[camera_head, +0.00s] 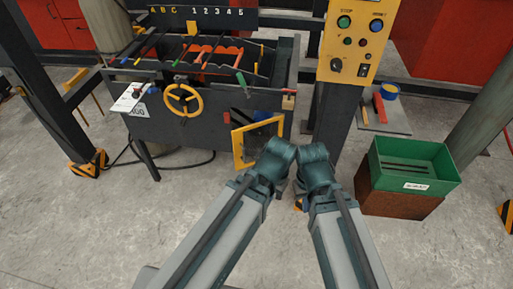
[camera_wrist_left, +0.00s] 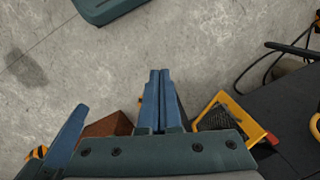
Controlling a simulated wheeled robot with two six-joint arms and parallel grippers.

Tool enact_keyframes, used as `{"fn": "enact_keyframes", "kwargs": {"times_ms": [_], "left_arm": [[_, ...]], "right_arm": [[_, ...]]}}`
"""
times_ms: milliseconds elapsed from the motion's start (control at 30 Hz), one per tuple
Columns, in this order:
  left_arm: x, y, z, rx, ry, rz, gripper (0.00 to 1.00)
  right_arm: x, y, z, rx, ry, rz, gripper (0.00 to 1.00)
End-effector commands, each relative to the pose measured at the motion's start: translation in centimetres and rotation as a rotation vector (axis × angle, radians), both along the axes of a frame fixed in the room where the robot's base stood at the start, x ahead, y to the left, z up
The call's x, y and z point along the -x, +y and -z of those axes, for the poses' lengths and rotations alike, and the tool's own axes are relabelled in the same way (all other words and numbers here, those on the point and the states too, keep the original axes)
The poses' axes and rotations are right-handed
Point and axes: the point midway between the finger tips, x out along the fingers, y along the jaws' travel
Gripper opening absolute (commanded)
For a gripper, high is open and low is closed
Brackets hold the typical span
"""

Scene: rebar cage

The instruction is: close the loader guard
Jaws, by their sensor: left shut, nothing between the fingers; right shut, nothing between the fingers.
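The loader guard (camera_head: 239,149) is a yellow-framed mesh panel at the lower right of the dark machine. It stands swung out at an angle from the machine's front. It also shows in the left wrist view (camera_wrist_left: 262,131), to the right of my left gripper. My left gripper (camera_wrist_left: 160,76) has its fingers together, empty, over bare floor and apart from the guard. In the head view its fingers are mostly hidden behind my wrist. My right gripper (camera_head: 299,187) is shut and empty, right of the guard; its tips are largely hidden by my wrists.
The machine carries a yellow handwheel (camera_head: 183,100) and coloured rods. A yellow control box (camera_head: 352,42) sits on a dark post right of the guard. A green bin (camera_head: 414,165) stands on a rusty box (camera_head: 397,203) at right. Floor at lower left is clear.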

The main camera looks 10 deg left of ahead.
Motion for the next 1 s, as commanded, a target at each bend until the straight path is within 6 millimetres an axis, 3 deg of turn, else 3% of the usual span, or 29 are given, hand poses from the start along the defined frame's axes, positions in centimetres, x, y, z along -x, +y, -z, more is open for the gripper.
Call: {"fn": "enact_keyframes", "kwargs": {"times_ms": [167, 300, 500, 800, 1000], "left_arm": [[-2.0, 1.8, 4.1, -0.082, -0.08, 0.005, 0.0], [-5.0, 4.5, 8.1, -0.211, -0.199, 0.023, 0.0], [-9.2, 8.0, 11.9, -0.4, -0.371, 0.072, 0.0], [-14.6, 11.5, 15.8, -0.683, -0.605, 0.19, 0.0], [-17.6, 12.3, 17.6, -0.873, -0.74, 0.3, 0.0]], "right_arm": [[0.0, 0.0, 4.4, 0.0, 0.0, -0.001, 0.0], [0.0, 0.0, 9.4, 0.001, -0.001, -0.004, 0.0], [-0.1, 0.0, 15.9, 0.001, -0.002, -0.007, 0.0], [-0.1, 0.0, 25.6, 0.002, -0.003, -0.011, 0.0], [-0.1, 0.0, 32.1, 0.001, -0.003, -0.014, 0.0]]}}
